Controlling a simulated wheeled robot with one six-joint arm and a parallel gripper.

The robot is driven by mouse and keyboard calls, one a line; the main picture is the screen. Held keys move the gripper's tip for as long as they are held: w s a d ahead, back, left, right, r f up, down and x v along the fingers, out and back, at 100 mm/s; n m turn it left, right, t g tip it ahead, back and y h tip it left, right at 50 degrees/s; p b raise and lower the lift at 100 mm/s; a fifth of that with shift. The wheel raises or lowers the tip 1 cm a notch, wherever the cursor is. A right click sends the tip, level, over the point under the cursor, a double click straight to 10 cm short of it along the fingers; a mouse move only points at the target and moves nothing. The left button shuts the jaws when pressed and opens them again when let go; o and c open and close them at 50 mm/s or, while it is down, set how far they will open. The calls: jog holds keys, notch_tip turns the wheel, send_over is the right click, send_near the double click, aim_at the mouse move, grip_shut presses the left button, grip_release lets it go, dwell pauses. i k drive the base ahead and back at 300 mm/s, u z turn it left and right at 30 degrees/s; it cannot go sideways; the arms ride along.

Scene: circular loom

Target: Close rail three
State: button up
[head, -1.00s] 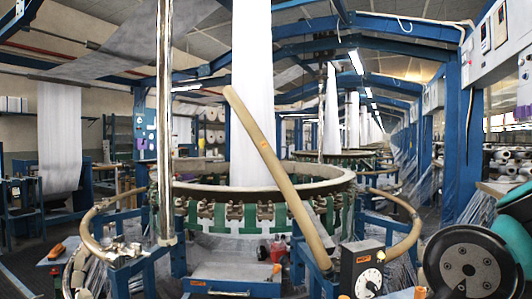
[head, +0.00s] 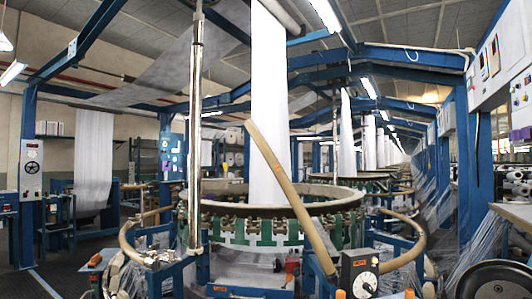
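The circular loom (head: 225,240) stands in the middle, with a pale ring on top and green parts below. A long tan rail (head: 282,185) is tilted up, its upper end to the left and its lower end near a black dial box. A curved tan rail (head: 128,238) lies low at the left side of the loom. Another curved tan rail (head: 418,245) lies low at the right side. I cannot tell from the picture which one is rail three. My gripper is not in view.
The black dial box (head: 359,273) stands at the loom's front right. A dark wheel (head: 492,284) is at the bottom right corner. A chrome post (head: 195,130) rises left of the loom. A blue control post (head: 30,170) stands at far left, beside open floor.

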aim_at(331, 274)
jog(key=u, duration=0.35)
jog(key=i, duration=1.1)
jog(key=u, duration=0.25)
